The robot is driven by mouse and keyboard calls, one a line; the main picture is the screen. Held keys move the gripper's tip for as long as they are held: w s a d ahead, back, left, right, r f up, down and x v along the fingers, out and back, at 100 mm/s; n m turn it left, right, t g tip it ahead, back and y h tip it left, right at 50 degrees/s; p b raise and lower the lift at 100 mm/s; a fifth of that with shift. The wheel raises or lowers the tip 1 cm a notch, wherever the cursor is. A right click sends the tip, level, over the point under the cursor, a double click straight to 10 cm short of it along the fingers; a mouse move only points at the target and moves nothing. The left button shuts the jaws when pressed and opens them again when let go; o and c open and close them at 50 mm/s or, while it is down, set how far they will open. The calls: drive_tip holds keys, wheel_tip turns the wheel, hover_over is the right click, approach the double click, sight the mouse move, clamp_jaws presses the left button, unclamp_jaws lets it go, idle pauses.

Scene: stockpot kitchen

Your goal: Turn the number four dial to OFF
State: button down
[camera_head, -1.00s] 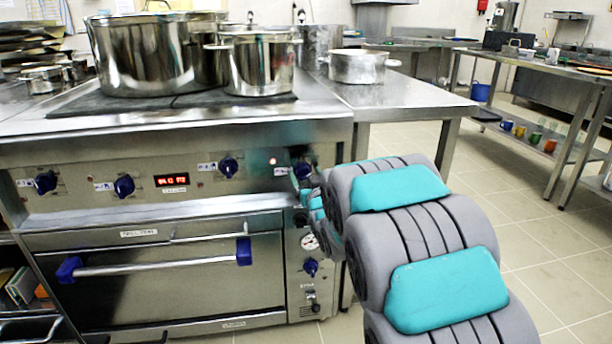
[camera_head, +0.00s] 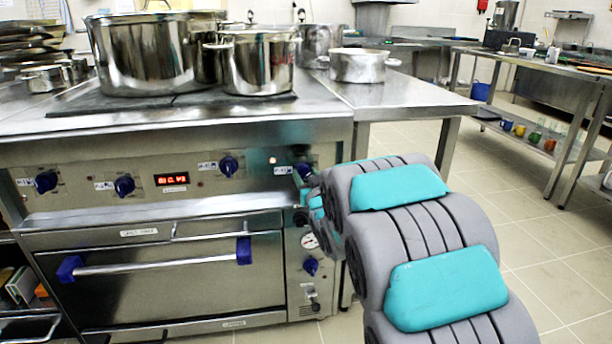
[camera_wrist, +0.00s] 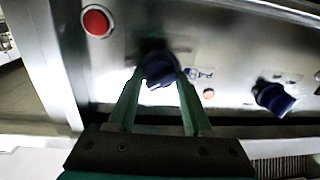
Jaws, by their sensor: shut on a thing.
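The number four dial is a dark blue knob (camera_wrist: 160,68) on the steel control panel; in the head view it is the rightmost knob of the top row (camera_head: 303,171), partly hidden by my arm. My gripper (camera_wrist: 160,74) is shut on it in the wrist view, one green finger at each side of the knob. The dial's pointer and the OFF mark cannot be read. In the head view my fingers are mostly hidden behind the arm.
Other blue knobs (camera_head: 229,166) sit left on the panel, with a red display (camera_head: 171,180). Below are the oven handle (camera_head: 155,266) and a gauge (camera_head: 309,241). A red button (camera_wrist: 96,21) shows in the wrist view. Steel pots (camera_head: 258,62) stand on the stove. Floor at right is open.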

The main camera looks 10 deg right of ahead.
drive_tip(key=shift+f+n+b, duration=0.1)
drive_tip(key=shift+n+b, duration=0.25)
drive_tip(key=shift+n, duration=0.05)
drive_tip(key=shift+f+n+b, duration=0.1)
drive_tip(key=shift+n+b, duration=0.35)
drive_tip(key=shift+n, duration=0.15)
drive_tip(key=shift+n+b, duration=0.9)
drive_tip(key=shift+n, duration=0.3)
drive_tip(key=n+b, duration=0.1)
drive_tip(key=n, duration=0.2)
drive_tip(key=shift+a+b, duration=0.15)
drive_tip(key=shift+b, duration=0.2)
drive_tip(key=shift+n+g+h+b, duration=0.3)
drive_tip(key=shift+n+b, duration=0.25)
drive_tip(key=shift+n, duration=1.05)
drive_tip(key=shift+c, duration=1.5)
unclamp_jaws()
